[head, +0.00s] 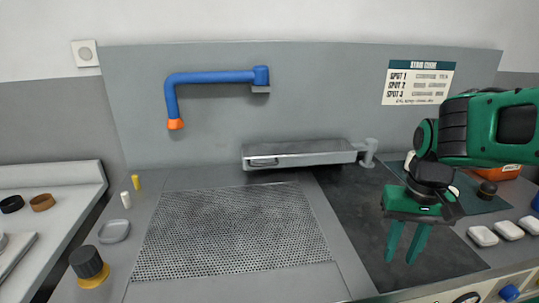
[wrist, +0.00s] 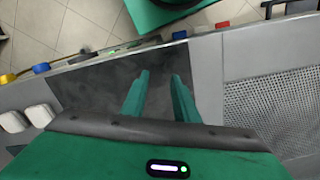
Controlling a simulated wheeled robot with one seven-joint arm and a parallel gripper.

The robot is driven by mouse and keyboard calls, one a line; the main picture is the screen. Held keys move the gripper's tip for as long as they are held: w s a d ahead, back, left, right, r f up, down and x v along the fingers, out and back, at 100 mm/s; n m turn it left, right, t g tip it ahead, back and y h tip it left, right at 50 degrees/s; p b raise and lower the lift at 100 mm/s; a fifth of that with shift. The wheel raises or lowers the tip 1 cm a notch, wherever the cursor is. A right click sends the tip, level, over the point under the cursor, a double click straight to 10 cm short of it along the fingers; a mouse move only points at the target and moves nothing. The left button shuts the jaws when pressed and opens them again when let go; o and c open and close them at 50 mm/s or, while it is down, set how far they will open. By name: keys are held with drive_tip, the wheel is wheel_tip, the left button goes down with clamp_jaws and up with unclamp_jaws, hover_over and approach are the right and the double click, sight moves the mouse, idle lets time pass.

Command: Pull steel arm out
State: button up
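The steel arm (head: 305,157) is a long flat grey bar against the back panel in the head view, lying left to right. Its right end joins an upright pivot (head: 369,153). A dark handle (head: 263,162) shows near its left end. My gripper (head: 402,243) is over the dark panel at the right, in front of and to the right of the steel arm. Its two green fingers point down, apart, with nothing between them. In the wrist view the fingers (wrist: 156,96) are also apart over the dark surface. The steel arm is not in that view.
A perforated grey plate (head: 235,233) fills the middle of the table. A blue pipe arm (head: 215,78) with an orange nozzle hangs at the back left. White blocks (head: 482,236) line the right edge. A dark-capped jar (head: 90,266) and grey dish (head: 114,231) stand left.

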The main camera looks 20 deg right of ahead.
drive_tip(key=shift+w+a, duration=0.1)
drive_tip(key=shift+a, duration=0.1)
drive_tip(key=shift+r+n, duration=0.5)
drive_tip(key=shift+r, duration=0.3)
drive_tip(key=w, duration=0.1)
drive_tip(key=w+d+r+n, duration=0.1)
drive_tip(key=shift+w+r, duration=0.2)
drive_tip(key=shift+w, duration=0.1)
drive_tip(key=w+r+n, duration=0.4)
drive_tip(key=w, duration=0.5)
wheel_tip(320, 180, up, 8)
drive_tip(key=n+t, duration=0.2)
drive_tip(key=n, duration=1.4)
hover_over(264, 164)
drive_tip(key=s, duration=0.2)
drive_tip(key=shift+h, duration=0.3)
drive_tip(key=f, duration=0.3)
drive_tip(key=w+f, duration=0.1)
drive_tip(key=f, duration=0.3)
drive_tip(key=w+f, duration=0.1)
drive_tip(key=f, duration=0.2)
drive_tip(key=shift+f, duration=0.2)
drive_tip(key=shift+c, duration=0.3)
